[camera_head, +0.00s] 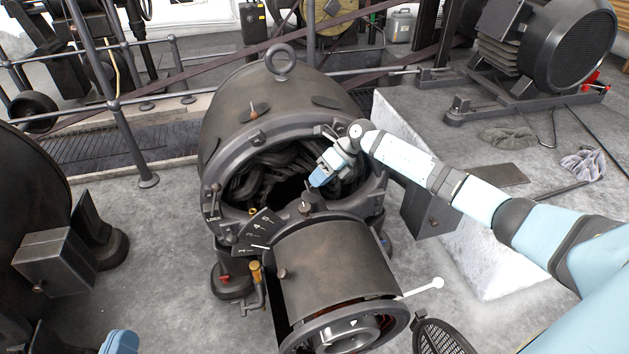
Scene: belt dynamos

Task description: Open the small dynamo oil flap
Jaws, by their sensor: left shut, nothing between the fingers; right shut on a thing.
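The dynamo (240,110) stands in the middle, a dark, rounded machine with a lifting ring on top and an open front showing dark coils. A smaller drum (335,265) projects from its front, with a numbered dial plate beside it. A small dark fitting with a knob (307,206) sits at the drum's upper rear edge; it looks like the oil flap, but I cannot tell its angle. My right gripper (317,182) is at this fitting, shut on a small part mostly hidden by the fingers. My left gripper (121,343) shows only partly at the bottom edge, shut and empty.
Another dark machine (25,200) with a box stands at the left. A white-handled lever (425,287) juts right from the drum. Railings run behind.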

